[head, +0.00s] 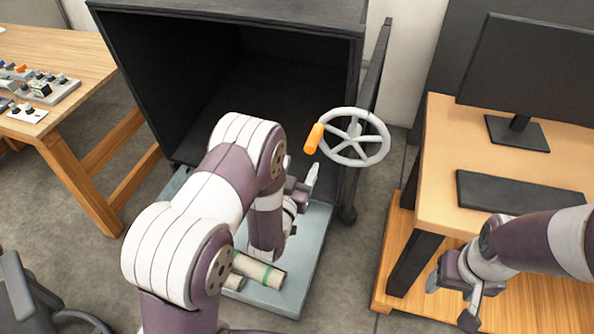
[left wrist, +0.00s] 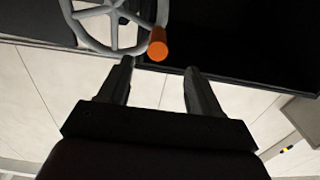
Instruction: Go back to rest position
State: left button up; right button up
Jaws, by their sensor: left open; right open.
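My left arm reaches across the middle of the head view, and its gripper (head: 304,186) is in front of the open black cabinet, below and left of the grey handwheel (head: 361,150). In the left wrist view, the two fingers of this gripper (left wrist: 159,75) are apart with nothing between them. The wheel (left wrist: 112,22) and its orange handle (left wrist: 157,45) show beyond the fingertips, apart from them. The handle (head: 314,138) also shows in the head view. My right gripper (head: 453,299) is open and empty at the lower right, by the desk's front edge.
The black cabinet (head: 230,12) stands open, its inside dark. Pale cylinders (head: 258,271) lie on a blue-grey platform (head: 308,265), partly hidden by my left arm. A wooden bench (head: 60,50) is at the left. A desk (head: 440,190) with monitor and keyboard is at the right.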

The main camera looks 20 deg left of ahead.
pick_arm(q)
jog(key=shift+s, duration=0.8)
jog(key=s+f+g, duration=0.8)
jog(key=f+g, duration=0.3)
jog(key=s+a+r+g, duration=0.2)
jog(key=s+r+g, duration=0.6)
jog(key=s, duration=0.5)
notch_tip(320, 180, up, 6)
jog(key=w+t, duration=0.1)
jog(key=t, duration=0.1)
jog(key=shift+y, duration=0.3)
